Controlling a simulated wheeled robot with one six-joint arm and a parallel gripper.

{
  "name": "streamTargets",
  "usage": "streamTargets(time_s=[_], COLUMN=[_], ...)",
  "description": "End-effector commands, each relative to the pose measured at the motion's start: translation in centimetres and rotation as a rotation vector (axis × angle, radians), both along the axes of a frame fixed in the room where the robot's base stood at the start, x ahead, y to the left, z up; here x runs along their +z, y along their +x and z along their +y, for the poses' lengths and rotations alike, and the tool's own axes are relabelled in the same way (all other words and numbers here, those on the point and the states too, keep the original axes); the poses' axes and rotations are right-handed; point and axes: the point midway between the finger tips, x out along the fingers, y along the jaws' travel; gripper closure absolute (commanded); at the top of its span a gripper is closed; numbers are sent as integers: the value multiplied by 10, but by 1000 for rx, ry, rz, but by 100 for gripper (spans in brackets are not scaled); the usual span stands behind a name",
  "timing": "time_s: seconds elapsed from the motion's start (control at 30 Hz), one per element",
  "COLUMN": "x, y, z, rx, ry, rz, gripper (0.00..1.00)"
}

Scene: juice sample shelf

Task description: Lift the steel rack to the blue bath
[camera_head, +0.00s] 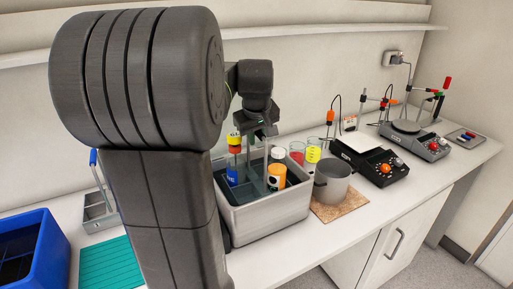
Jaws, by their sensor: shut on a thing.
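My gripper (262,133) is over the grey tub, shut at the top of the steel rack (257,172), whose upright grey part reaches down into the tub. Bottles with yellow, red, blue and orange colours stand around this upright, some rising above the tub rim. The rack's base is hidden by the tub wall, so I cannot tell if it touches the floor. The blue bath (58,262) is at the lower left, cut by the picture edge, with a dark divided inside.
The grey tub (268,216) stands on the white bench. A steel divided holder (98,212) with a blue handle and a teal ribbed mat (108,264) lie left of my arm. A steel pot (333,182), beakers (313,153) and a black hotplate (372,163) are to the right.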

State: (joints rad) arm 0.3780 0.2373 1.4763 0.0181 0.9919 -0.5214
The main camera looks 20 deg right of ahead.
Motion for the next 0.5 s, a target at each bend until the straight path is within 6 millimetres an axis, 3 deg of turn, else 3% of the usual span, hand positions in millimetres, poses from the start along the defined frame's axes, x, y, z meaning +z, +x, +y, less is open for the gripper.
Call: streamTargets(time_s=[0.03,0.2,0.5], x=[15,55,111], y=[1,1,0], z=[-1,-1,0], rx=[0,0,-1], ry=[-5,-5,-4], rz=[-10,-10,-8], gripper=[100,100,100])
